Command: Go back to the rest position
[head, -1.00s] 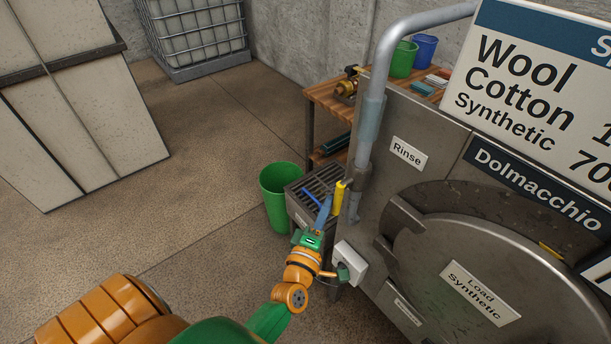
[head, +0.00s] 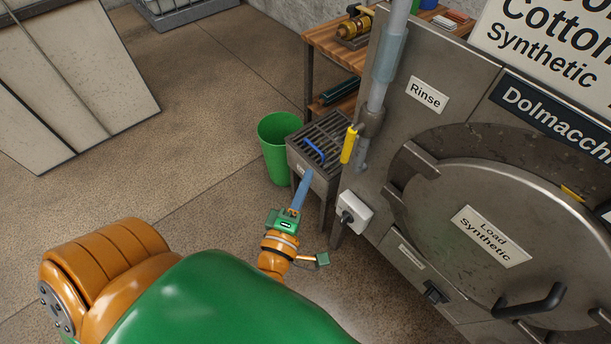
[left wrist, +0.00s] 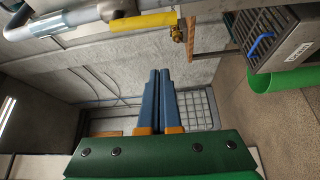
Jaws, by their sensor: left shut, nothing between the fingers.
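My left gripper (head: 303,187) is shut and empty, its blue fingers pressed together. In the head view it points up toward the front of the grated metal stand, and I cannot tell how far apart they are. In the left wrist view the gripper (left wrist: 158,85) shows both blue fingers side by side with nothing between them. The left arm, orange and green, fills the lower left of the head view. My right gripper is in neither view.
The Rinse machine (head: 440,130) with a yellow-handled valve (head: 349,144) stands at the right. A grated stand (head: 322,145) with a blue handle (head: 314,151) and a green bucket (head: 277,150) stand beside it. A wooden bench (head: 318,39) is behind.

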